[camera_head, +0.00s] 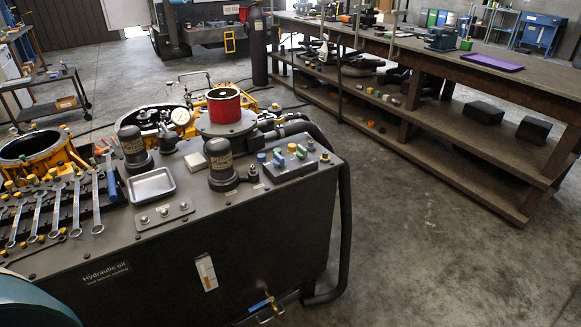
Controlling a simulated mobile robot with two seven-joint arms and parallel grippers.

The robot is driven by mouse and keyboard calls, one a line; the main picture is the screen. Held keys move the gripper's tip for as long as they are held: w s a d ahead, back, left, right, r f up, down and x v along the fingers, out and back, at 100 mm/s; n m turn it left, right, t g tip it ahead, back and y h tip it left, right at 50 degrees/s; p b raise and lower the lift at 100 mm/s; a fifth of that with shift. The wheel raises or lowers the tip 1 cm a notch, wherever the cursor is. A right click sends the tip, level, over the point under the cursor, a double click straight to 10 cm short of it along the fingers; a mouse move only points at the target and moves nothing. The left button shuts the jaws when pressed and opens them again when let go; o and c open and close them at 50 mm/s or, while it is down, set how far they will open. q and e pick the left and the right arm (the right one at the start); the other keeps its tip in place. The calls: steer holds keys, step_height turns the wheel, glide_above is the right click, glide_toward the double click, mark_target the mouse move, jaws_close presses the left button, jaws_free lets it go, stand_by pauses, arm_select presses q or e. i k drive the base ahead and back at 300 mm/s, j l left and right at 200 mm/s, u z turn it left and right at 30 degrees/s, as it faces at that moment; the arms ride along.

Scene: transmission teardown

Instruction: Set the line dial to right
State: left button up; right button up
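No part is clearly marked as the line dial, and I cannot tell its setting. A dark control block (290,164) with several small blue, green and yellow knobs sits on the top right of the hydraulic oil cart (180,235). A round white-faced gauge (180,116) stands behind the cart's top; its reading is too small to make out. A brass valve with a blue handle (262,304) shows low on the cart's front, partly cut off by the lower edge. Neither of my grippers is in view.
Wrenches (56,207), a metal tray (151,185) and dark cylinders (221,160) crowd the cart top. A red cylinder (224,105) stands behind. A black hose (344,220) hangs down the cart's right side. A long workbench (470,75) stands at right; the floor (430,240) between is clear.

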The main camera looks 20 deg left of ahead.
mark_target(278, 161)
steer(key=l+u, duration=0.3)
steer(key=u, duration=0.15)
steer(key=l+u, duration=0.25)
steer(key=u, duration=0.15)
steer(key=l+u, duration=0.2)
steer(key=l, duration=0.35)
steer(key=k+l+u, duration=0.15)
steer(key=l, duration=0.4)
